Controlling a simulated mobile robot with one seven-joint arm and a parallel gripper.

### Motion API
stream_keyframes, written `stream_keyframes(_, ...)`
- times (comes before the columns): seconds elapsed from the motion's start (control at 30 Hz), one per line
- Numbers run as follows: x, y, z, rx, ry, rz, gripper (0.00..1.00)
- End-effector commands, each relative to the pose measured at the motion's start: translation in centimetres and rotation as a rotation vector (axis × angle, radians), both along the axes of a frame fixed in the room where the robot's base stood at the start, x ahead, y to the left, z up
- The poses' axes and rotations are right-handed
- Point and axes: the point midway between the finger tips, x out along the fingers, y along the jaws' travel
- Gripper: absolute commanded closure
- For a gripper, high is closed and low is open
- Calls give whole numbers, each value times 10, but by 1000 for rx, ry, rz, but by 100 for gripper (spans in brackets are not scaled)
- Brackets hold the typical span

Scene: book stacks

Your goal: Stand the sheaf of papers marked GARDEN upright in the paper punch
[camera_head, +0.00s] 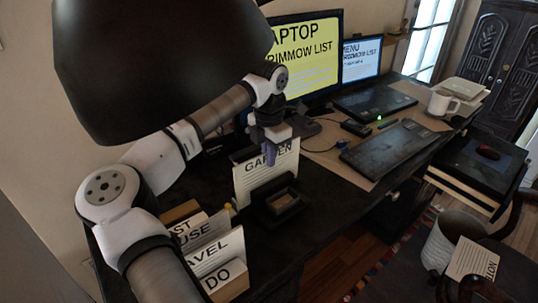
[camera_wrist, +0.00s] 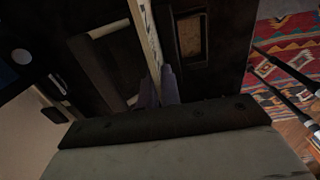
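The GARDEN sheaf (camera_head: 262,181) is a white, lined sheet stack, standing upright above the black desk. My gripper (camera_head: 270,150) is shut on its top edge, with purple fingertips on both faces. In the wrist view the sheaf (camera_wrist: 147,40) shows edge-on between the fingers (camera_wrist: 158,90). A black, box-like thing with a tan recess (camera_head: 281,204), perhaps the paper punch, sits just right of and in front of the sheaf; it also shows in the wrist view (camera_wrist: 191,37). The sheaf looks beside it. I cannot tell whether the sheaf's lower edge touches anything.
A holder with several labelled sheaves, one reading TO DO (camera_head: 226,277), stands at the front left. Bare desk (camera_head: 318,195) lies right of the black box.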

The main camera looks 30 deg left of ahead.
Motion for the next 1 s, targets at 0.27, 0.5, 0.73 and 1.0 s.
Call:
stream_keyframes(0.27,0,0,0,0,0,0,70)
stream_keyframes(0.5,0,0,0,0,0,0,70)
stream_keyframes(0.73,1,0,22,2,-3,0,70)
stream_keyframes(1.0,1,0,84,3,-2,0,70)
